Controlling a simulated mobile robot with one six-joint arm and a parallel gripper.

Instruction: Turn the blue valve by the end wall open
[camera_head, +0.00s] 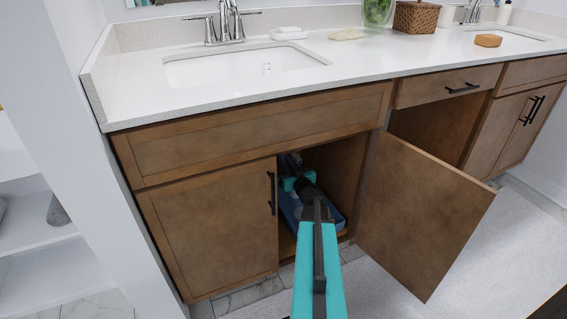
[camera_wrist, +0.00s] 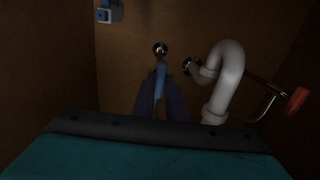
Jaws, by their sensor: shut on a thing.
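In the wrist view, a blue valve handle (camera_wrist: 160,77) points toward me from a round metal fitting at the back of the dark cabinet. My gripper (camera_wrist: 161,93) is shut on this handle, with one dark finger on each side of it. In the head view my arm reaches through the open cabinet door, and the fingertips and the valve cannot be made out there. The handle looks roughly upright in the wrist view; how far it is turned I cannot tell.
A pale curved drain pipe (camera_wrist: 228,75) stands close right of my gripper. A red handle (camera_wrist: 298,99) is farther right. A small blue-and-white object (camera_wrist: 108,12) is at upper left. The open cabinet door (camera_head: 418,215) stands right of my arm; the closed door (camera_head: 210,232) is left.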

